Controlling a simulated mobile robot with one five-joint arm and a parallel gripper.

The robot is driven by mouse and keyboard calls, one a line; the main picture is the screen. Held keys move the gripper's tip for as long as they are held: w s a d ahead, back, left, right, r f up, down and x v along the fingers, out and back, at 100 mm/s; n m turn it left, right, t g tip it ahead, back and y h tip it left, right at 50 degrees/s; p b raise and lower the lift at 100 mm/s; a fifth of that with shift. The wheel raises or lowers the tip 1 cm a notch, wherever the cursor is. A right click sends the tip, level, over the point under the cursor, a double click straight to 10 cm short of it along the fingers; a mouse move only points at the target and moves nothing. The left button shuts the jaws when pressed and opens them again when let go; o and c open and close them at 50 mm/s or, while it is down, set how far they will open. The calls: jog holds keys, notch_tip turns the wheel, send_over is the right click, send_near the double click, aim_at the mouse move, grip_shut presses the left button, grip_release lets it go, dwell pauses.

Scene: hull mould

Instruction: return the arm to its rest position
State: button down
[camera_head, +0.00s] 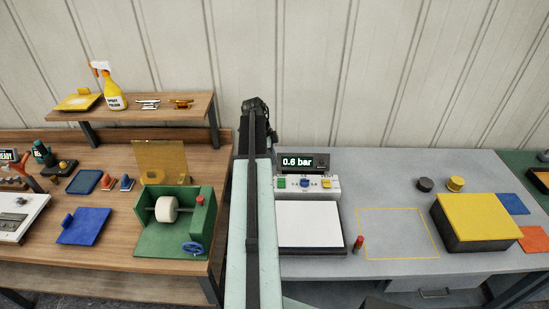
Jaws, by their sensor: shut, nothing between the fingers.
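My arm (252,200) stretches straight out from the bottom middle, over the gap between the wooden bench and the grey table. My gripper (256,107) is the small dark end at its far tip, in front of the panelled wall. It is shut and holds nothing. Its fingers are too small and dark to make out in detail.
Left, the wooden bench (110,262) bears a green roller stand (205,222) and a raised shelf (135,114) with a yellow spray bottle (114,88). Right, the grey table (385,185) bears a pressure display unit (303,163), a white-topped block (309,225) and a yellow-lidded box (480,220).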

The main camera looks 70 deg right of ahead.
jog(key=shift+f, duration=0.1)
jog(key=w+a+n+t, duration=0.3)
jog(key=w+a+n, duration=1.5)
jog(key=w+a, duration=1.35)
jog(key=w+a+n+t+y, duration=0.15)
jog(key=a+n, duration=1.25)
jog(key=a, duration=1.9)
notch_tip(320, 180, down, 12)
jog(key=s+a+g+b, duration=0.1)
jog(key=s+b, duration=0.1)
jog(key=b, duration=0.8)
jog(key=shift+a+b, duration=0.3)
jog(key=shift+b, duration=0.05)
jog(key=shift+r, duration=0.2)
